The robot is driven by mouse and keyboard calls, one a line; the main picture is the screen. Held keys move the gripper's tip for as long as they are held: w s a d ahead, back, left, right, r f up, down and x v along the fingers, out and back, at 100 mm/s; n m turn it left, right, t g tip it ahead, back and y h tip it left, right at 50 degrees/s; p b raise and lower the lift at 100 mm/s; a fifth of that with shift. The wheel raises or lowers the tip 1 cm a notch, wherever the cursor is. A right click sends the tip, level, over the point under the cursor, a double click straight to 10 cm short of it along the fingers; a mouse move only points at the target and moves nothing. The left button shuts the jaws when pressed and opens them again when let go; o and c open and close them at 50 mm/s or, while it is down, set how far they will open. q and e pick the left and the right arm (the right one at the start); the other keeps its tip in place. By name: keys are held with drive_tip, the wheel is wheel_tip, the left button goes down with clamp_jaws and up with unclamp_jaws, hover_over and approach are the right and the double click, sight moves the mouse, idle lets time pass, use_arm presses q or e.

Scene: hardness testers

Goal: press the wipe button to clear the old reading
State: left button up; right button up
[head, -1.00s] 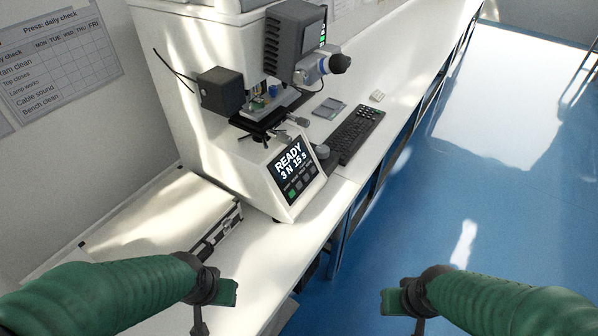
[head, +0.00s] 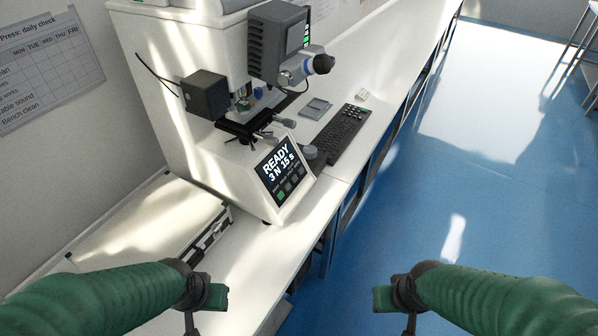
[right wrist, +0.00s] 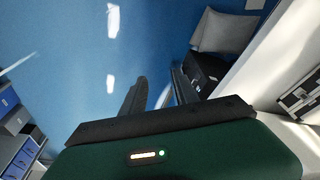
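The hardness tester (head: 244,178) stands on the white bench, left of centre in the head view. Its tilted front panel (head: 280,170) reads "READY 3 N 15 s". Below that text is a row of small buttons, a green one (head: 281,195) at the left and grey ones beside it. Their labels are too small to read, so I cannot tell which is wipe. My left gripper (head: 207,302) is low at the left, apart from the tester; its finger gap is unclear. My right gripper (head: 396,302) is over the floor; its fingers (right wrist: 158,95) stand apart and empty in the right wrist view.
A flat case (head: 150,228) lies on the bench at the left. A wall chart (head: 48,65) hangs behind. Blue floor (head: 420,220) is open at the right.

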idle(0.3)
clamp_jaws()
idle(1.6)
